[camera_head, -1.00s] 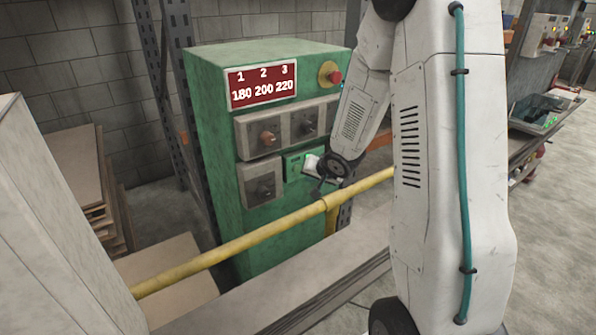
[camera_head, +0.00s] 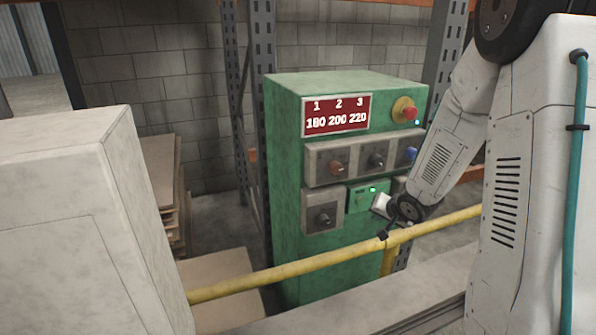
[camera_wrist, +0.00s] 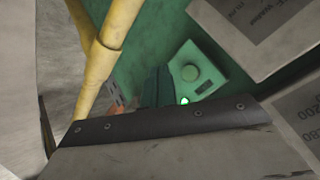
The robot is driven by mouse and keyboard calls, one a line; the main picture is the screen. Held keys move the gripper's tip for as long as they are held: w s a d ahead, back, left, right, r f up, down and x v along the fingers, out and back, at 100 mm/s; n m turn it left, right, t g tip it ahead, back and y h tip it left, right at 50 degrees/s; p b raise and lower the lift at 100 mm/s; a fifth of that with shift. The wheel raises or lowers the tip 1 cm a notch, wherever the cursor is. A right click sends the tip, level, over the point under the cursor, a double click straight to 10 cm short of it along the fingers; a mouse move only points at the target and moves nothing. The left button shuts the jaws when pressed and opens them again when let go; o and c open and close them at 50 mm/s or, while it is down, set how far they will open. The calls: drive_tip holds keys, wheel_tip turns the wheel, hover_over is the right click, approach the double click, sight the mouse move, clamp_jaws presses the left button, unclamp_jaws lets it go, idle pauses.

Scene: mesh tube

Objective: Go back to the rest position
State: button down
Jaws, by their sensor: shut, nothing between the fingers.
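My gripper (camera_head: 383,206) is at the end of my white arm, in front of the green control cabinet (camera_head: 286,190), close to its small green panel (camera_head: 362,198). It is small and partly hidden by my wrist in the head view. It looks empty, with its fingers together. In the wrist view, the green panel (camera_wrist: 193,70) shows a round green knob, a small display and a lit green light. A dark-edged plate fills the bottom of that view and hides much of the gripper. I cannot tell whether the gripper touches the panel.
A yellow rail (camera_head: 290,272) crosses in front of the cabinet, close under my wrist. The cabinet carries a red sign (camera_head: 336,114), several knobs and a red stop button (camera_head: 409,113). Brown boards (camera_head: 160,185) lean behind at the left. A metal rack post (camera_head: 262,120) stands behind the cabinet.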

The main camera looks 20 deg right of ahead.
drive_tip(key=s+r+n+g+h, duration=0.25)
drive_tip(key=s+g, duration=0.35)
drive_tip(key=s, duration=0.6)
drive_tip(key=s+a+r+n+g+y, duration=0.1)
drive_tip(key=s+a+r+n+y, duration=0.2)
drive_tip(key=s+a+r, duration=1.5)
drive_tip(key=s+a+n, duration=0.1)
drive_tip(key=s+n, duration=0.1)
drive_tip(key=shift+n, duration=0.35)
drive_tip(key=shift+a, duration=0.1)
